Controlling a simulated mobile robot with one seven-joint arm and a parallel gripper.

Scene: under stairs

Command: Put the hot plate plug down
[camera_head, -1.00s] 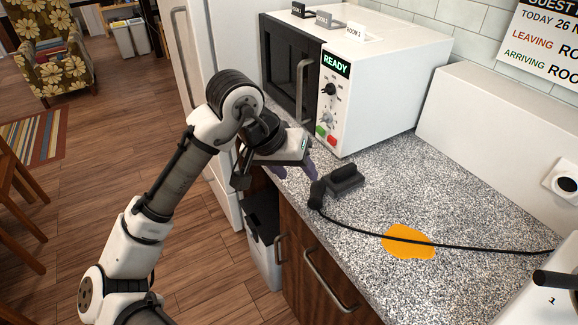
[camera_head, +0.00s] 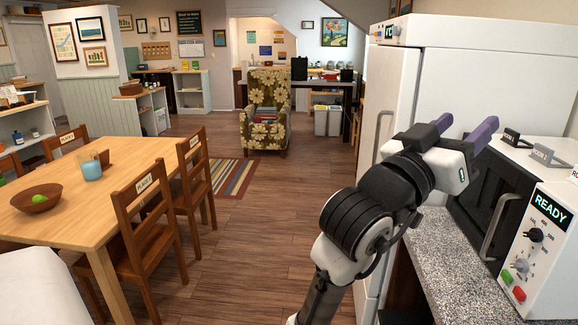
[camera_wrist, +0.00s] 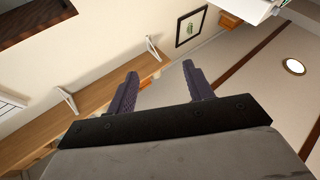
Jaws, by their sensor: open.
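My gripper (camera_head: 464,131) is raised in front of the white fridge, up and left of the microwave, with its purple fingers apart and nothing between them. In the wrist view the two fingers (camera_wrist: 160,92) are spread and empty, with wall, shelf and ceiling behind them. The hot plate plug is in neither view now; the part of the counter where it lay is outside the head view.
The microwave (camera_head: 545,240) marked READY stands on the speckled counter (camera_head: 440,262) at right. The white fridge (camera_head: 470,75) is close behind my gripper. A wooden table (camera_head: 95,185) with a bowl (camera_head: 36,203) and chairs stands left; the floor (camera_head: 255,240) between is clear.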

